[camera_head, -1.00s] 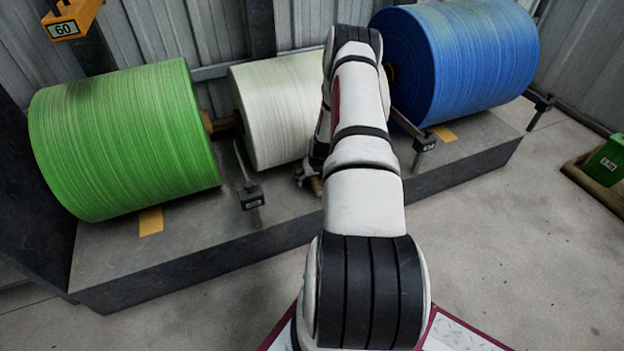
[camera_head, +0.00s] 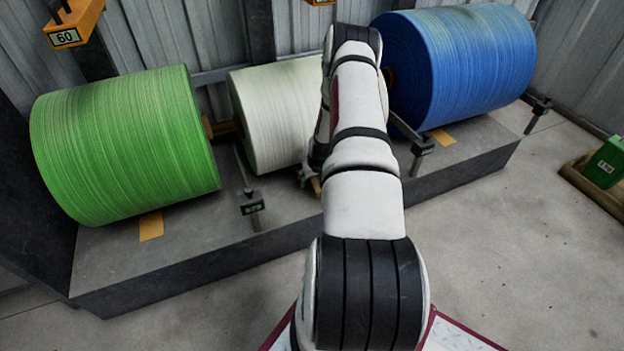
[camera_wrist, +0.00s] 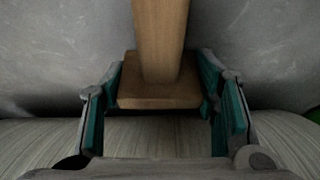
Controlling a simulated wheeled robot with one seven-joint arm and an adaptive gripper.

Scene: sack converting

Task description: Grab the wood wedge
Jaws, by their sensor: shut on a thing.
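The wood wedge (camera_wrist: 158,97) is a brown block with a long bar running from it to the top of the wrist view. My gripper (camera_wrist: 161,80) has its teal-padded fingers on both sides of the block and is shut on it. The wedge is over or on the grey platform, close in front of the white roll (camera_wrist: 160,137); the exact contact is unclear. In the head view a small brown end of the wedge (camera_head: 316,186) shows beside my gripper (camera_head: 308,175), at the front of the white roll. My arm hides most of this area.
A green roll (camera_head: 125,145) is at left and a blue roll (camera_head: 460,65) at right on the dark platform (camera_head: 200,265). Metal arms with small boxes (camera_head: 252,203) jut out at the front. A green bin (camera_head: 604,162) stands at far right. The floor in front is clear.

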